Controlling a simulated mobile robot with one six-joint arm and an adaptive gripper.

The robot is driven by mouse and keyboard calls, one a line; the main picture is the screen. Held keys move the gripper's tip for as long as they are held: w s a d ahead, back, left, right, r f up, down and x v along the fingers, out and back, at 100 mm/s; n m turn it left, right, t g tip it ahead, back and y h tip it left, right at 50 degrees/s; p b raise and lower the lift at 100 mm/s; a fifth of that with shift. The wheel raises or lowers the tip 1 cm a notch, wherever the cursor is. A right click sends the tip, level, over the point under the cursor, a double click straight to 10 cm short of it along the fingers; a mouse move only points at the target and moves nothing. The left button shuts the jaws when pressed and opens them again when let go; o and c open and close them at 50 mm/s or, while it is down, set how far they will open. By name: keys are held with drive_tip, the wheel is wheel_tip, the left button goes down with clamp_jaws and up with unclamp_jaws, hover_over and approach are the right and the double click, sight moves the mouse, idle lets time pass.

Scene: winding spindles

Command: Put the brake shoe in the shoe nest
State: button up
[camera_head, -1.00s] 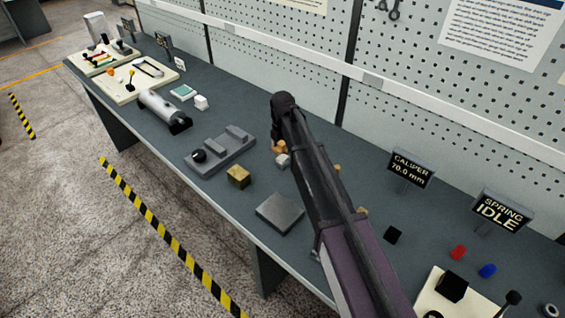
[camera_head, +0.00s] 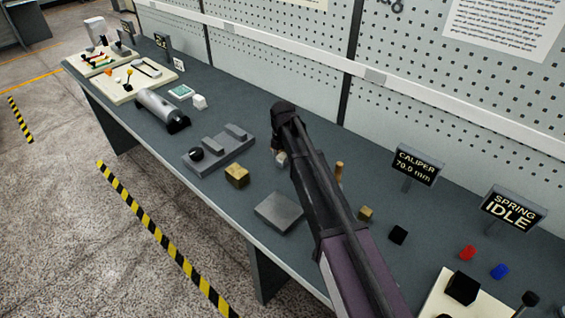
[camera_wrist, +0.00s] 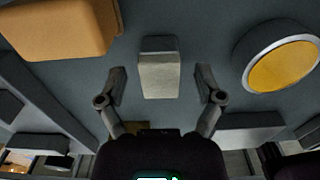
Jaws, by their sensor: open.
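A small pale grey block, which looks like the brake shoe, lies on the bench and shows in the wrist view (camera_wrist: 159,68) between my fingertips. My gripper (camera_wrist: 160,88) is open, one finger on each side of the block with gaps visible. In the head view the block (camera_head: 281,158) is partly covered by my gripper (camera_head: 279,148). A grey fixture (camera_head: 218,152) with two raised blocks and a black knob lies to the left; it may be the shoe nest, but I cannot tell for sure.
An orange block (camera_wrist: 60,28) and a round yellow-faced part (camera_wrist: 283,66) flank the pale block. A brass block (camera_head: 237,174) and a grey slab (camera_head: 279,211) lie towards the front edge.

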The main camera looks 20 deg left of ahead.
sight(283, 156)
idle(0.4)
clamp_jaws()
drive_tip(key=shift+r, duration=0.1)
wheel_tip(283, 156, up, 3)
drive_tip(key=p, duration=0.3)
drive_tip(key=shift+r, duration=0.15)
drive_tip(key=s+d, duration=0.1)
drive_tip(key=s, duration=0.4)
drive_tip(key=s+d+r+p, duration=0.1)
drive_tip(key=s+d, duration=0.1)
drive_tip(key=s, duration=0.3)
drive_tip(key=s+d+p, duration=0.1)
drive_tip(key=s+d, duration=0.1)
drive_tip(key=s, duration=0.3)
drive_tip(key=shift+d+r, duration=0.25)
